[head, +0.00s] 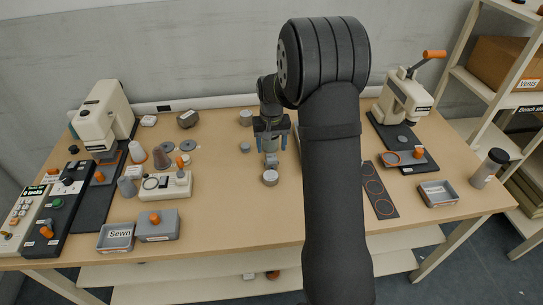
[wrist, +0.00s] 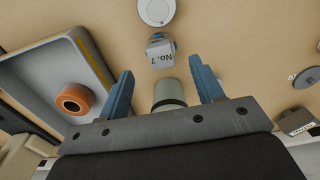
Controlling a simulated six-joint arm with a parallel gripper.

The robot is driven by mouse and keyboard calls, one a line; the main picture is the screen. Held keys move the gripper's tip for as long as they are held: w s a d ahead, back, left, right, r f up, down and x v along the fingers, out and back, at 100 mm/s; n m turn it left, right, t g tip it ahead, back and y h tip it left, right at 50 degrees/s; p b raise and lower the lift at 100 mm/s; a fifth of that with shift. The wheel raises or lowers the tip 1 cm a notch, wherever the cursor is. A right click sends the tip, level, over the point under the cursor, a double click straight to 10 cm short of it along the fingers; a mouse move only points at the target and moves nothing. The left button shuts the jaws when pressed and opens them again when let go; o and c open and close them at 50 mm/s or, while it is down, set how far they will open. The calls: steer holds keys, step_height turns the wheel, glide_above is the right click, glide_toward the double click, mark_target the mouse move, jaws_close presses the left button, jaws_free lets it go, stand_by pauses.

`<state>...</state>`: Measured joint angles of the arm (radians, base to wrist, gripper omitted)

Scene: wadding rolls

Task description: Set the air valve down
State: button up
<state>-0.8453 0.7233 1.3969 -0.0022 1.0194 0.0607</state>
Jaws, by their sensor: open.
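My gripper (head: 271,146) is over the middle of the table in the head view, its two blue fingers apart. In the wrist view my gripper (wrist: 161,68) is open, with a short grey-green cylinder (wrist: 169,92) showing between the fingers, apart from both. A small grey block tagged "No. 7" (wrist: 160,54) is just beyond the fingertips. I cannot tell for certain which of these is the air valve, or whether they are joined. The gripper hides the cylinder in the head view.
A round tin (head: 270,178) stands in front of the gripper; its pale lid (wrist: 157,11) shows in the wrist view. A grey tray (wrist: 52,62) with an orange roll (wrist: 75,99) lies beside one finger. A small grey puck (head: 245,148) is left of the gripper. The front centre table is clear.

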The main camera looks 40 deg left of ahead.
mark_target(270, 157)
steer(key=shift+r, duration=2.2)
steer(key=shift+f, duration=0.1)
steer(key=s+f+n+t+h, duration=0.1)
steer(key=f+n+h, duration=0.1)
steer(key=n, duration=0.1)
steer(key=s+f+n+t+h, duration=0.1)
steer(key=s+f+n+h, duration=0.1)
steer(key=n, duration=0.2)
steer(key=s+f+n+t+h, duration=0.1)
steer(key=s+f+n+t, duration=0.1)
steer(key=n, duration=0.2)
steer(key=shift+a+f+h, duration=0.2)
steer(key=shift+a+h, duration=0.15)
steer(key=shift+h, duration=0.05)
steer(key=a+n+t, duration=0.1)
steer(key=n+t, duration=0.1)
steer(key=n, duration=0.1)
steer(key=s+a+n+t+h, duration=0.1)
steer(key=n+t, duration=0.1)
steer(key=n, duration=0.1)
steer(key=s+a+n+t, duration=0.1)
steer(key=a+n+t, duration=0.1)
steer(key=n, duration=0.1)
steer(key=shift+s+f+t, duration=0.2)
steer(key=shift+t, duration=0.1)
steer(key=x, duration=0.7)
steer(key=shift+w+a+r, duration=0.15)
steer(key=shift+w, duration=0.3)
steer(key=shift+c, duration=0.4)
